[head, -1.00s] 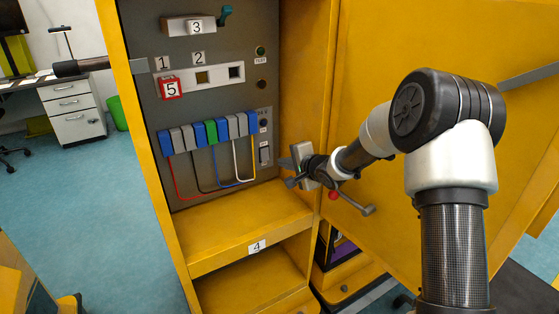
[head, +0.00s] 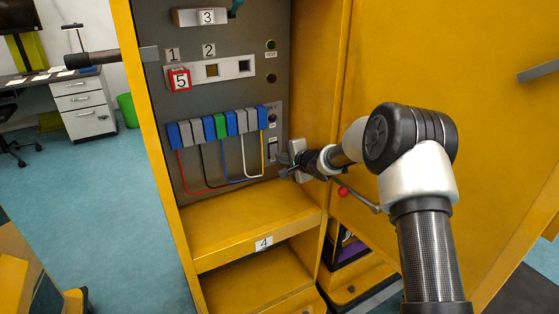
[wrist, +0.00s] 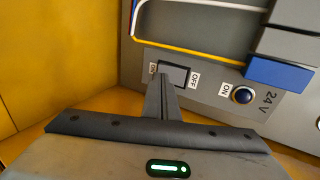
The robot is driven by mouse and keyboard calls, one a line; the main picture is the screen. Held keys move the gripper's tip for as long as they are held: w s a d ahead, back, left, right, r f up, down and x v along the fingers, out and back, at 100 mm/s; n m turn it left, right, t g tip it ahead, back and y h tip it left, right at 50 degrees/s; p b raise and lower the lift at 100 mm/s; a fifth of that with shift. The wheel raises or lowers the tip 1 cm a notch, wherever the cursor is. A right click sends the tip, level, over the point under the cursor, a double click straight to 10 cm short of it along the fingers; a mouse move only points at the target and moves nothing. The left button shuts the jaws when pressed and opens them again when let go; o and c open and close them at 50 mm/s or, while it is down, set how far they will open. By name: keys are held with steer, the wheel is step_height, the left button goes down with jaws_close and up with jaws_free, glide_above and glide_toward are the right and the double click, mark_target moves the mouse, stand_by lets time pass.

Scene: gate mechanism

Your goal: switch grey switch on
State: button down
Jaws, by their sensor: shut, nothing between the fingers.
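The grey switch (wrist: 178,75) sits on the cabinet panel in the wrist view, between an ON label on its left and an OFF label on its right. It is small in the head view (head: 272,150), low on the panel's right side. My gripper (wrist: 164,68) is shut and empty. In the wrist view its fingertips overlap the switch's left part, near the ON label. In the head view my gripper (head: 284,166) is just right of and below the switch. I cannot tell whether the fingertips touch the switch or which way it is set.
A blue round button (wrist: 243,95) marked ON and 24 V is beside the switch. Blue, grey and green connectors (head: 215,127) with looping wires hang to the left. The yellow cabinet side wall (head: 318,80) is close on the right, and a yellow shelf (head: 245,212) lies below.

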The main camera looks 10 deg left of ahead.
steer(key=shift+x, duration=0.9)
steer(key=shift+r, duration=0.15)
steer(key=shift+w+a+p, duration=0.1)
steer(key=shift+p, duration=0.35)
